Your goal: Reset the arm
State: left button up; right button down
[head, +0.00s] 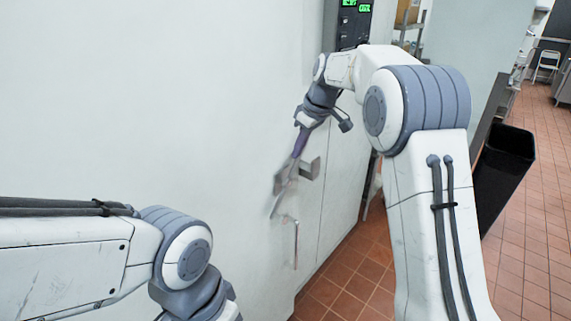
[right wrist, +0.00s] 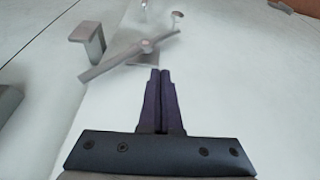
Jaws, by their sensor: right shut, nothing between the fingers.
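My right arm reaches over to the white wall-like panel. My right gripper (head: 297,156) has dark purple fingers that are pressed together with nothing between them. It points down near a metal latch handle (head: 281,199) on the panel. In the right wrist view the shut fingers (right wrist: 160,72) lie side by side, just below the slanted metal latch bar (right wrist: 128,56). I cannot tell whether they touch it. My left arm comes in at the lower left. Its gripper is cut off below the picture edge.
A metal bracket (head: 310,168) sits beside the latch, and a thin rod handle (head: 295,243) hangs below it. A black control panel with green displays (head: 364,7) is above. A black bin (head: 503,165) stands on the tiled floor (head: 540,225) at right, with open floor beyond it.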

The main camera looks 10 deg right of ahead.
jog(key=s+a+g, duration=0.1)
jog(key=s+a, duration=0.5)
jog(key=s, duration=0.4)
jog(key=s+a+g, duration=0.1)
jog(key=s+a, duration=0.5)
jog(key=s, duration=0.5)
jog(key=s+d+f+h, duration=0.1)
jog(key=s+f, duration=0.3)
jog(key=s, duration=0.6)
jog(key=s+d+f+m+g, duration=0.1)
jog(key=s+f, duration=0.2)
jog(key=s, duration=0.7)
jog(key=shift+f+h, duration=0.4)
